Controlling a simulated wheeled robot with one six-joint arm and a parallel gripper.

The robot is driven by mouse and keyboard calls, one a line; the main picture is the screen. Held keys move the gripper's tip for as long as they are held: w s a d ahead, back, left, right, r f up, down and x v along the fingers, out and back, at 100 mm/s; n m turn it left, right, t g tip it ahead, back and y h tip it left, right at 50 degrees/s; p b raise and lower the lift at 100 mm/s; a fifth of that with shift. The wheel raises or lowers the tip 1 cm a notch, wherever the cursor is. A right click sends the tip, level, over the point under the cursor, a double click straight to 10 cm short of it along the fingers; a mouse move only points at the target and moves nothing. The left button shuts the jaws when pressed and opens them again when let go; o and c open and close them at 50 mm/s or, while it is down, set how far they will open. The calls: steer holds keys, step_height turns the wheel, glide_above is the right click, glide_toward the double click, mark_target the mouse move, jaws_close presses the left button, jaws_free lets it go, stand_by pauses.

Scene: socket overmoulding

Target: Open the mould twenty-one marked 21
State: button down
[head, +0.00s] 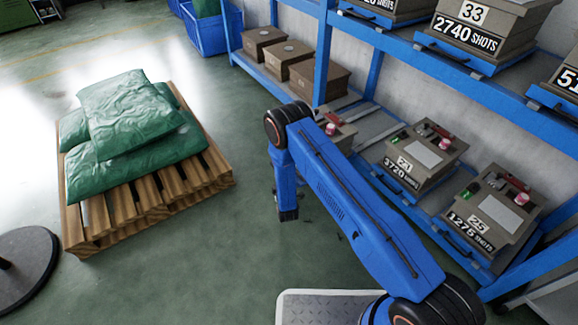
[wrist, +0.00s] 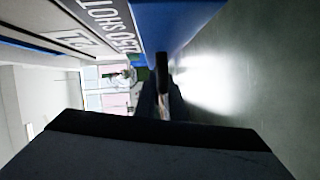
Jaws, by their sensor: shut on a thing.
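In the wrist view a mould (wrist: 70,18) shows sideways at upper left, its label upside down and reading like 21 with a shots count. The blue tray front (wrist: 170,22) lies beside it. My gripper (wrist: 158,102) is shut on a dark bar (wrist: 164,70) that looks like the tray's handle; the exact contact is hard to see. In the head view the left mould (head: 342,131) on the lower shelf is mostly hidden behind my blue arm, and its number cannot be read. My fingertips are not clear there.
A middle mould (head: 428,152) with 3720 shots and mould 25 (head: 492,208) sit farther right on the lower shelf. Mould 33 (head: 486,28) stands above. A wooden pallet (head: 120,220) with green sacks (head: 130,120) stands at left. The floor between is free.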

steer(key=shift+s+a, duration=0.8)
steer(key=shift+a, duration=0.3)
steer(key=shift+s+a, duration=0.75)
steer(key=shift+a, duration=0.3)
steer(key=c, duration=1.8)
jaws_free()
steer(key=shift+c, duration=0.2)
steer(key=v, duration=1.7)
steer(key=shift+s, duration=0.2)
steer(key=shift+f, duration=0.15)
